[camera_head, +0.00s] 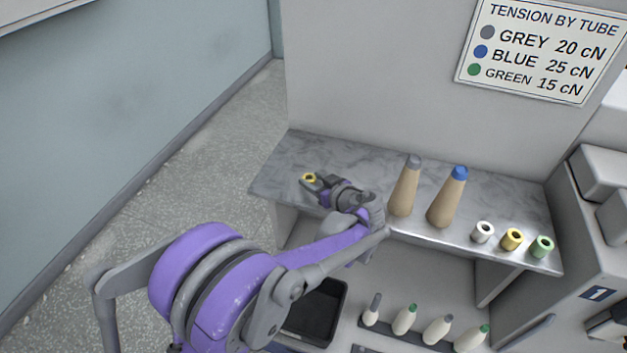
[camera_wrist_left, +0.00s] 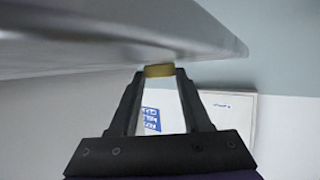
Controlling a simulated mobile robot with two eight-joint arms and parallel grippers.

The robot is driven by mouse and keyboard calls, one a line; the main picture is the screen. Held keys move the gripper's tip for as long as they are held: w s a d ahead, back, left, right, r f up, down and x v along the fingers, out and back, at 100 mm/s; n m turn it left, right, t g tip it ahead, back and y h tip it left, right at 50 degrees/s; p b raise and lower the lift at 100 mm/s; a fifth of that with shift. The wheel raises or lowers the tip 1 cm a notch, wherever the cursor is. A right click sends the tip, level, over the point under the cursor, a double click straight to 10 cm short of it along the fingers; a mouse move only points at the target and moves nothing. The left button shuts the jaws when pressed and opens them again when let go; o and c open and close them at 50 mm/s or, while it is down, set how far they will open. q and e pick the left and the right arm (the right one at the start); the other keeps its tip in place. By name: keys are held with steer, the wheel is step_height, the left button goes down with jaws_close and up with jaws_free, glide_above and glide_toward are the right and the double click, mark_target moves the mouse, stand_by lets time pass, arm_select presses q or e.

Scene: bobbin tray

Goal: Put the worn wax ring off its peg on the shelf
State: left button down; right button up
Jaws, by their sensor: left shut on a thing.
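A small yellow ring (camera_head: 309,177), which I take for the wax ring, is held off any peg at the left end of the grey marbled shelf (camera_head: 270,182). My left gripper (camera_head: 313,180) is shut on it, with the arm reaching in over the shelf's front edge. In the left wrist view the yellow ring (camera_wrist_left: 159,71) sits between the fingertips of my left gripper (camera_wrist_left: 160,76), close to the shelf surface (camera_wrist_left: 100,45). I cannot tell whether it touches the shelf. Wear on the ring is too small to see. My right gripper is not in view.
Two tall tan cones, grey-tipped (camera_head: 404,188) and blue-tipped (camera_head: 448,198), stand right of my gripper. White (camera_head: 482,232), yellow (camera_head: 512,239) and green (camera_head: 542,247) short cylinders stand farther right. A black tray (camera_head: 316,310) and several bobbins lie below. The shelf's left end is clear.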

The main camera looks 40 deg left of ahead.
arm_select(q)
steer(key=shift+c, duration=1.8)
jaws_free()
steer(key=shift+f, duration=0.1)
steer(key=shift+d+r, duration=0.15)
steer(key=shift+r, duration=0.1)
steer(key=p+v, duration=0.1)
steer(key=v, duration=1)
steer(key=shift+s+d, duration=0.1)
steer(key=shift+d, duration=0.2)
steer(key=s+d+f+m+h, duration=0.3)
steer(key=s+m+h, duration=0.1)
steer(key=s, duration=0.3)
steer(key=s+d+f+m+h, duration=0.3)
steer(key=s+m+h, duration=0.1)
steer(key=s+m, duration=0.1)
steer(key=s+d+f+m+h, duration=0.3)
steer(key=s+m+h, duration=0.1)
steer(key=s, duration=0.4)
steer(key=shift+s+d+f+m+h, duration=0.3)
steer(key=shift+s+d+f+m, duration=0.1)
steer(key=shift+m, duration=0.1)
